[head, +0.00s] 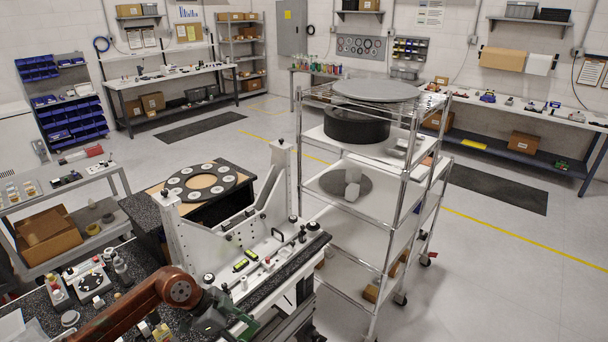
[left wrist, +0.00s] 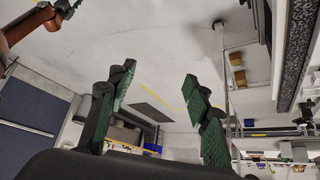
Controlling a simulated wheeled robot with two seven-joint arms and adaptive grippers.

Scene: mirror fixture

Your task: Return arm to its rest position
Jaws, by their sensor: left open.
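My left arm comes in from the lower left in the head view, its rust-coloured link bent at an elbow. My left gripper (head: 226,318) is low at the bottom, in front of the white mirror fixture (head: 240,240) with its two uprights. In the left wrist view the left gripper (left wrist: 159,80) has its two green fingers wide apart, with only floor and distant furniture between them. Nothing is held.
A dark workbench (head: 50,310) with small parts lies at the lower left, close under the arm. A wire shelf cart (head: 385,240) stands right of the fixture. A grey cart (head: 100,190) with a cardboard box is at left. Open floor (head: 510,270) lies at right.

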